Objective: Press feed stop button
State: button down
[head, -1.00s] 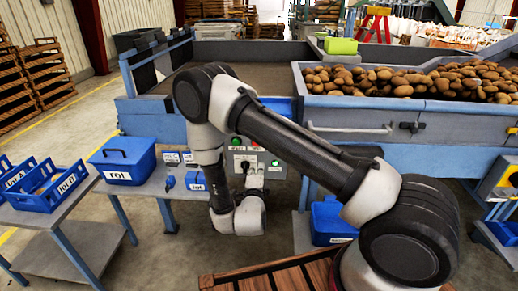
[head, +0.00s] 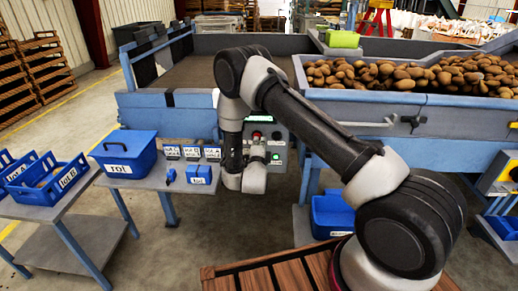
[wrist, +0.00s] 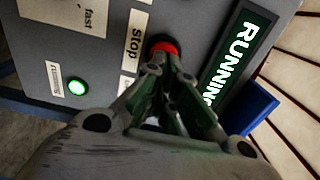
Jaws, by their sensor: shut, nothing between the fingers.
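The grey control panel (head: 280,151) stands below the conveyor and shows close up in the wrist view (wrist: 200,18). A red button (wrist: 164,46) sits on it beside a label (wrist: 133,40) reading "Stop". My gripper (wrist: 161,66) is shut and empty, its fingertips at the lower part of the red button and covering some of it. I cannot tell whether they touch it. In the head view my gripper (head: 257,152) is in front of the panel, partly hidden by my wrist. A lit display (wrist: 236,58) reads "RUNNING". A green lamp (wrist: 77,87) is lit.
A blue box marked "rot" (head: 124,147) and small blue items (head: 199,174) stand on the side table left of my wrist. Potatoes (head: 400,76) fill the hopper at the right. A wooden pallet (head: 285,274) lies in front.

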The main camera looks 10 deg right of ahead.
jog(key=shift+w+d, duration=0.1)
jog(key=shift+w, duration=0.15)
